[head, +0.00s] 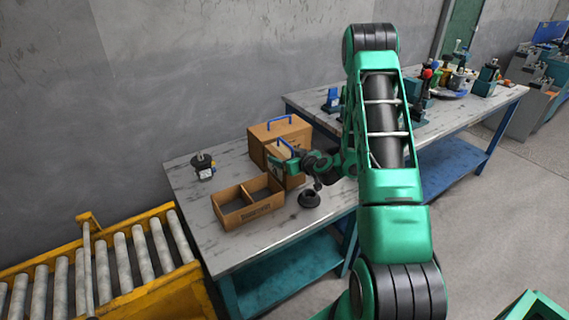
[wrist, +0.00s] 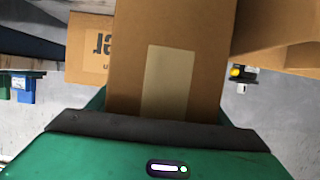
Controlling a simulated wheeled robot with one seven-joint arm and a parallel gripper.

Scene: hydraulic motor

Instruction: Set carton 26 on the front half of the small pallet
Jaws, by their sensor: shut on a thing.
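A brown carton with a blue handle (head: 294,181) stands at the table's middle, partly hidden by my gripper (head: 285,163). My gripper is shut on this carton, which fills the middle of the wrist view (wrist: 150,50) and shows a pale blank label. I cannot read a number on it, so I cannot tell if it is carton 26. Whether it touches the tabletop is hidden. I cannot make out a small pallet in either view.
A larger carton with a blue handle (head: 266,132) stands close behind. An open divided box (head: 247,212) and a dark round part (head: 309,199) are in front. A small motor (head: 203,166) stands left.

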